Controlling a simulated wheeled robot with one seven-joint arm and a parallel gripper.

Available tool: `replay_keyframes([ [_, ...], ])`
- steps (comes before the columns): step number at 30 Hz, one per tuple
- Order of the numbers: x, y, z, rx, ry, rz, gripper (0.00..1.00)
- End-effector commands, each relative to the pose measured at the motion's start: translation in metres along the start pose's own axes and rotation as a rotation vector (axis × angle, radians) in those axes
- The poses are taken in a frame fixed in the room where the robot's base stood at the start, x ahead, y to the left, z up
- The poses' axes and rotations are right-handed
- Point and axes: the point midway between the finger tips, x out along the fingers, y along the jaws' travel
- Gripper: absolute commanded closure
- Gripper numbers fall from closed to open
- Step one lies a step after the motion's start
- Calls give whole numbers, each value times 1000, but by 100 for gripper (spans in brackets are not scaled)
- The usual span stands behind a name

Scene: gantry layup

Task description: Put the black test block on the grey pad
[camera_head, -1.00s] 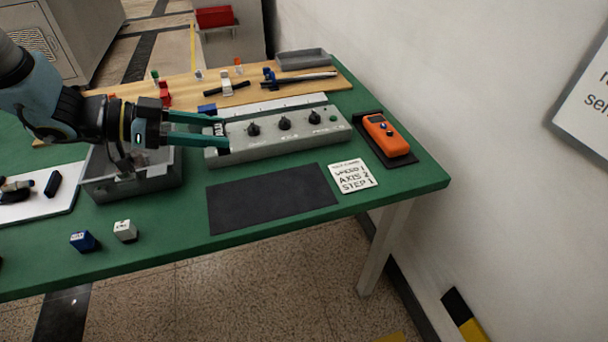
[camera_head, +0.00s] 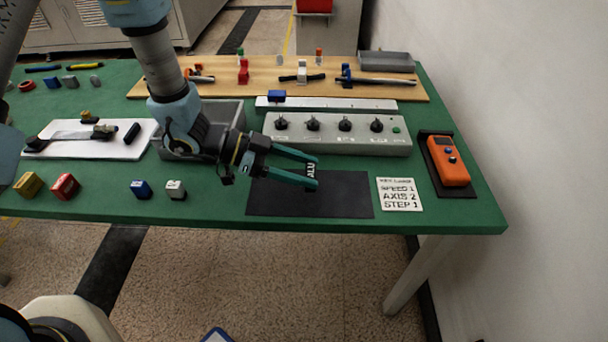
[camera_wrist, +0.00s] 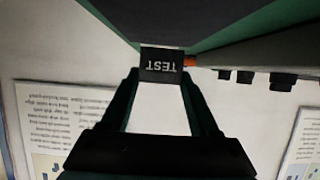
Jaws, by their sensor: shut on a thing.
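The black test block (camera_head: 311,171) is held between the fingertips of my gripper (camera_head: 312,172). White lettering shows on its side. In the wrist view the block (camera_wrist: 162,65) shows its TEST label upside down between the two fingers. The dark grey pad (camera_head: 345,203) lies flat on the green table, left of the white card. In the head view the block appears over the far edge of the pad; its exact height above it is hard to tell. The pad (camera_wrist: 180,22) also shows at the top of the wrist view.
The control box (camera_head: 350,143) with several black knobs stands just behind the pad. A card (camera_head: 399,194) and an orange device (camera_head: 449,161) lie to the right. A grey bin (camera_head: 228,112) and small cubes, including a white one (camera_head: 176,190), are to the left.

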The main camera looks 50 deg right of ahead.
Motion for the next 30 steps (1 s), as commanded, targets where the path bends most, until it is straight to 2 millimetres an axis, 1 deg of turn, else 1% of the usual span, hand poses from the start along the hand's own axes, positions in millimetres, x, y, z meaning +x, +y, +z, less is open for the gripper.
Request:
replay_keyframes([
  [3, 6, 0, 14, -4, 0, 1, 99],
  [6, 9, 0, 21, -2, 1, 0, 99],
  [15, 10, 0, 23, -1, 1, 0, 99],
  [19, 11, 0, 27, -1, 1, 0, 99],
  [20, 11, 0, 27, -1, 0, 0, 37],
  [27, 11, 0, 26, -1, 0, 0, 10],
  [28, 11, 0, 26, -1, 0, 0, 8],
  [30, 11, 0, 26, -1, 0, 0, 8],
])
